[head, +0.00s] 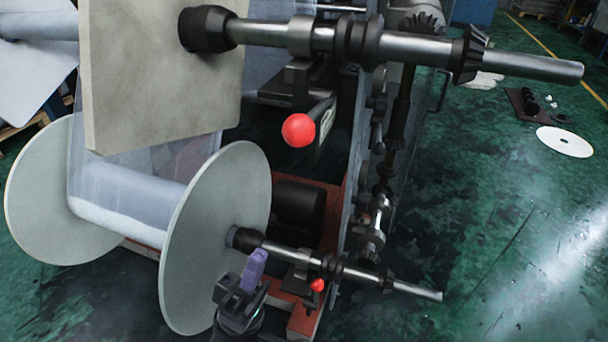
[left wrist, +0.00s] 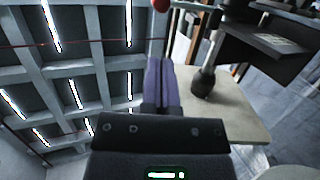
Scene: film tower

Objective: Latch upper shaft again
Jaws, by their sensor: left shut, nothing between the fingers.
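The upper shaft (head: 520,65) is a steel bar with black collars, crossing the top of the head view. A latch lever with a large red ball knob (head: 299,130) hangs just below it. A red knob (left wrist: 160,5) also shows at the top of the left wrist view. My left gripper (head: 257,258) has purple fingers shut together with nothing between them. It is low in the head view, below the large knob and beside the lower shaft (head: 415,291). In the left wrist view its fingers (left wrist: 159,68) point up toward the knob, apart from it. My right gripper is out of view.
A beige square plate (head: 150,80) sits on the upper shaft's left end. A film reel with a round grey flange (head: 215,220) is on the lower shaft, left of my gripper. A smaller red knob (head: 317,285) is close on its right. Green floor (head: 500,230) is open at right.

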